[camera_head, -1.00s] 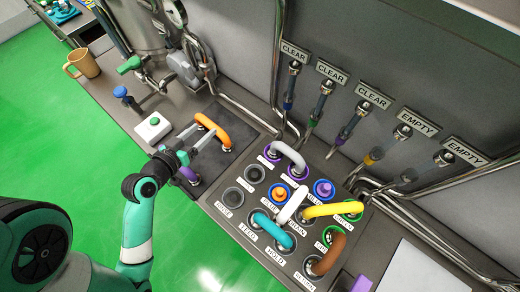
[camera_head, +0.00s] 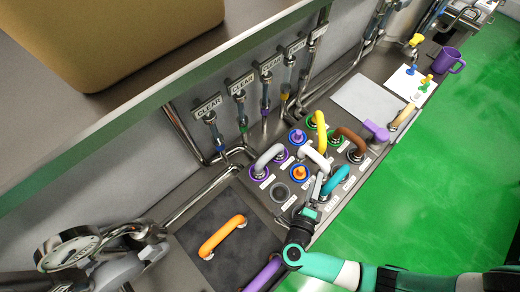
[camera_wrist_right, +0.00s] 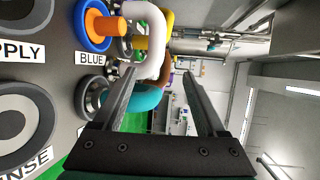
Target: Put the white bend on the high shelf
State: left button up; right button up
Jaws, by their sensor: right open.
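The white bend (camera_head: 317,158) is an arched pipe piece standing on the port panel, between the grey bend (camera_head: 268,156) and the teal bend (camera_head: 335,180). My right gripper (camera_head: 316,188) is at the near side of the panel, close to the white bend. In the right wrist view its two fingers (camera_wrist_right: 158,74) are apart, and the white bend (camera_wrist_right: 157,35) shows beyond the fingertips. Nothing is held. The high shelf (camera_head: 35,120) spans the upper left of the head view, above the panel. My left gripper is not in view.
A large tan box (camera_head: 130,40) stands on the shelf. Yellow (camera_head: 321,130) and brown (camera_head: 351,138) bends stand close by on the panel. An orange bend (camera_head: 222,236) lies on a dark mat. A purple mug (camera_head: 448,61) is at the far right.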

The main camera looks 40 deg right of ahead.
aim_at(317, 162)
jog(key=x, duration=0.6)
jog(key=shift+w+a, duration=0.1)
jog(key=shift+w, duration=0.15)
jog(key=shift+w+a+f+b+x, duration=0.1)
jog(key=shift+b+x, duration=0.1)
jog(key=shift+x, duration=0.7)
jog(key=shift+w+a+f+b+x, duration=0.1)
jog(key=shift+w+b+x, duration=0.05)
jog(key=shift+x, duration=0.7)
jog(key=shift+w+a+f+b+x, duration=0.1)
jog(key=shift+f+b+x, duration=0.1)
jog(key=shift+x, duration=0.7)
jog(key=shift+r, duration=0.1)
grip_shut()
